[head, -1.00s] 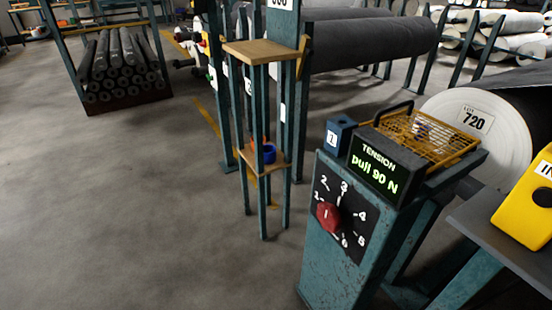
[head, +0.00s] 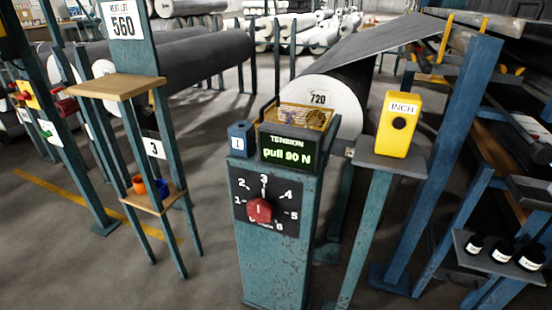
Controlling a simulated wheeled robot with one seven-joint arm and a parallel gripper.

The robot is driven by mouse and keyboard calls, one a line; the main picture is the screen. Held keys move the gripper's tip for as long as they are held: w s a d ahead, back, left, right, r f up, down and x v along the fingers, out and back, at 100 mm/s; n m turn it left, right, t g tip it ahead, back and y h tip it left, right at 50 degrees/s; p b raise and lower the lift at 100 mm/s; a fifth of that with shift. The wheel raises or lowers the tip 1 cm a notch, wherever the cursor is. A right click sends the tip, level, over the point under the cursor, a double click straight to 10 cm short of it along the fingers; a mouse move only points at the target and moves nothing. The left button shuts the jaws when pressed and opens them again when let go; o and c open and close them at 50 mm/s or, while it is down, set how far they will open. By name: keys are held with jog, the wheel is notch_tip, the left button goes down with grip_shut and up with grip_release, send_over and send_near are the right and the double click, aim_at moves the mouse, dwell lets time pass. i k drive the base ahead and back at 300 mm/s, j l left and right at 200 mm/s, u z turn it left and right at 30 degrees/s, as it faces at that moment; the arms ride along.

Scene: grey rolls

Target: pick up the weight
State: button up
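No thing in the head view is clearly marked as the weight. A small dark blue block (head: 240,138) with a white label stands at the left of the tension display (head: 287,150), on top of the teal post with the dial (head: 262,208). Several small black objects (head: 502,251) with white labels stand on a low shelf at the far right; I cannot tell whether they are weights or bottles. My gripper is not in view.
The display reads "pull 90 N", with a yellow wire basket (head: 298,116) behind it. A yellow INCH box (head: 398,125) stands on a stand to the right. A wooden-shelved stand (head: 118,86) holds orange and blue rings. Floor at the lower left is clear.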

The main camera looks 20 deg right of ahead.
aim_at(475, 243)
jog(key=k+l+z, duration=0.2)
jog(key=z, duration=0.25)
jog(key=k+l+z, duration=0.45)
jog(key=i+j, duration=0.05)
jog(key=j, duration=0.05)
